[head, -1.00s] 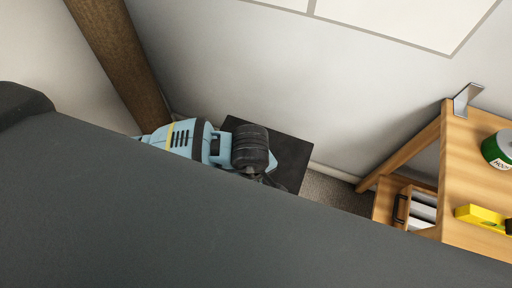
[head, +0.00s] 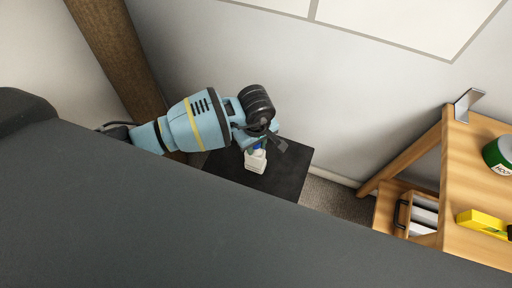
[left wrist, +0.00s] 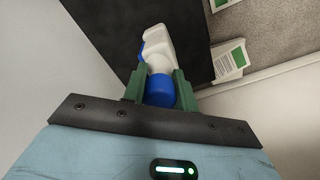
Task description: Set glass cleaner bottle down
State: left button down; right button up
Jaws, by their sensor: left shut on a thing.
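The glass cleaner bottle (head: 256,161) is white with a blue top. It is over or on a black flat surface (head: 283,178); I cannot tell whether its base touches. My left gripper (head: 261,143) is shut on the bottle near its blue top. In the left wrist view the green fingers (left wrist: 158,88) stand on either side of the blue cap, and the white bottle (left wrist: 157,45) extends away over the black surface (left wrist: 110,30). My right gripper is not in view.
A wooden desk (head: 455,165) at the right holds a green tin (head: 498,155), a yellow tool (head: 480,222) and a metal bracket (head: 467,104). A brown post (head: 120,55) stands at the left by the wall. White-and-green items (left wrist: 229,60) lie beside the black surface.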

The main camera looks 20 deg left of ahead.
pick_arm(q)
jog(key=shift+f, duration=1.1)
jog(key=shift+s+f, duration=0.1)
jog(key=shift+f, duration=0.1)
jog(key=c, duration=1.1)
grip_release()
jog(key=shift+r, duration=0.15)
notch_tip(320, 180, up, 12)
jog(key=shift+r+p, duration=0.1)
jog(key=shift+p, duration=0.45)
